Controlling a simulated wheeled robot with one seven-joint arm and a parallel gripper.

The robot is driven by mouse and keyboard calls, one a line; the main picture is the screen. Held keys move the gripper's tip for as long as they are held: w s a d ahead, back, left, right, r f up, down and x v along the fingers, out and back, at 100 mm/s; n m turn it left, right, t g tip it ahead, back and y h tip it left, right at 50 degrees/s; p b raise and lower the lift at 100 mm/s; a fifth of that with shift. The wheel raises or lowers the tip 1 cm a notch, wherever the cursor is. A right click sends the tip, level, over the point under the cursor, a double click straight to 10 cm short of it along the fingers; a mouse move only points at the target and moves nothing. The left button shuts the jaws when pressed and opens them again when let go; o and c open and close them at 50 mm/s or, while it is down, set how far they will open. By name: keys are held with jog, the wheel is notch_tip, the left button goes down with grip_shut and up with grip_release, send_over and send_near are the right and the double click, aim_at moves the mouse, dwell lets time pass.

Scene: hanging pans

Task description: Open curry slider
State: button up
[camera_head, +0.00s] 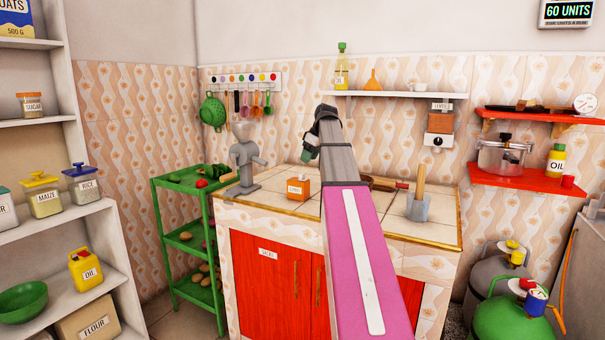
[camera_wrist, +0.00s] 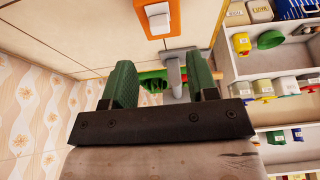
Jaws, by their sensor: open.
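A small orange box (camera_head: 298,187) with a white label stands on the tiled counter; it looks like the curry box, but the label is too small to read surely. In the wrist view the orange box (camera_wrist: 143,13) shows at the top, beyond my fingertips, with a pale panel on it. Whether its slider is open I cannot tell. My gripper (camera_head: 308,152) has green fingers and hangs above the back of the counter, apart from the box. In the wrist view my gripper (camera_wrist: 162,80) is open, with nothing held between the fingers.
A grey meat grinder (camera_head: 243,160) stands left of the box. A grey block with a wooden handle (camera_head: 418,205) stands to the right. A green rack (camera_head: 190,240) is left of the counter. A wall shelf (camera_head: 395,94) hangs behind. Counter around the box is mostly clear.

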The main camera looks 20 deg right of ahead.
aim_at(302, 174)
jog(key=x, duration=0.8)
jog(key=shift+r, duration=0.1)
